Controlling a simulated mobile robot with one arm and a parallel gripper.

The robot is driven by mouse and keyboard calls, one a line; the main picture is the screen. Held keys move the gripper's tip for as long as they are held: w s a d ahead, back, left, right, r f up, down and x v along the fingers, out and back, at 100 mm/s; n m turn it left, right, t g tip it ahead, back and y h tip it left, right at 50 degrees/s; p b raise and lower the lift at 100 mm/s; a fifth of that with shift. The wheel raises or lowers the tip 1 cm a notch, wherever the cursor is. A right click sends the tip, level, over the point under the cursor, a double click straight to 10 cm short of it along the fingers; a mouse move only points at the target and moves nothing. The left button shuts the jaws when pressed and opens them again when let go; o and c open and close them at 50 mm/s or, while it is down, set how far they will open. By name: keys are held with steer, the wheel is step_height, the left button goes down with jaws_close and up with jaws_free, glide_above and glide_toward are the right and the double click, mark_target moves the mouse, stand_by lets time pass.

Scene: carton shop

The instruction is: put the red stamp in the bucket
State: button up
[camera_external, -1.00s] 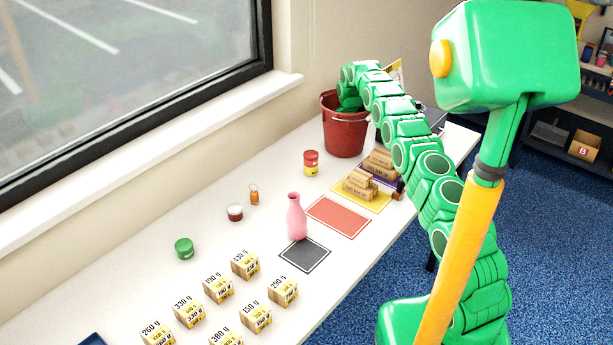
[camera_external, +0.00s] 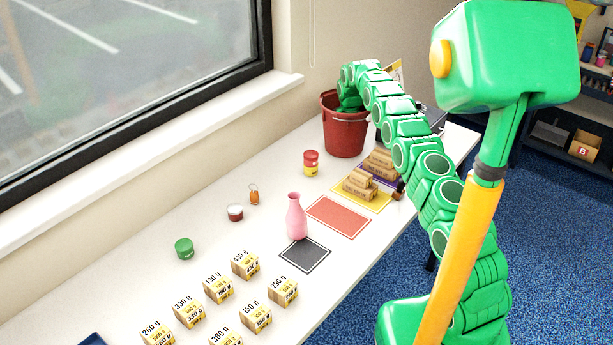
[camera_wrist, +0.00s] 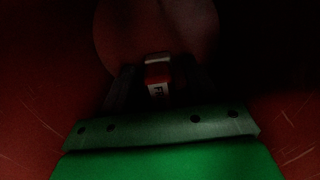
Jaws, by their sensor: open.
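The red bucket (camera_external: 345,135) stands at the far end of the white table. My arm bends over its rim, and its end is down inside, hidden by the bucket's wall in the external view. In the wrist view the dark red bucket wall (camera_wrist: 40,120) surrounds my gripper (camera_wrist: 159,80). A small red and white object with dark letters (camera_wrist: 157,72), which looks like the red stamp, shows between the open fingers. The picture is too dark to tell whether it touches them or the bucket's floor (camera_wrist: 125,35).
A red-lidded yellow jar (camera_external: 311,163) stands near the bucket. Brown cartons (camera_external: 360,184) lie on the yellow mat (camera_external: 372,204). A pink vase (camera_external: 296,217), a black mat (camera_external: 304,255) and several weight-marked boxes (camera_external: 283,291) are nearer. The red mat (camera_external: 338,216) is clear.

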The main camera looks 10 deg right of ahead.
step_height(320, 180, up, 11)
steer(key=shift+f, duration=0.1)
steer(key=shift+r, duration=0.4)
stand_by(0.8)
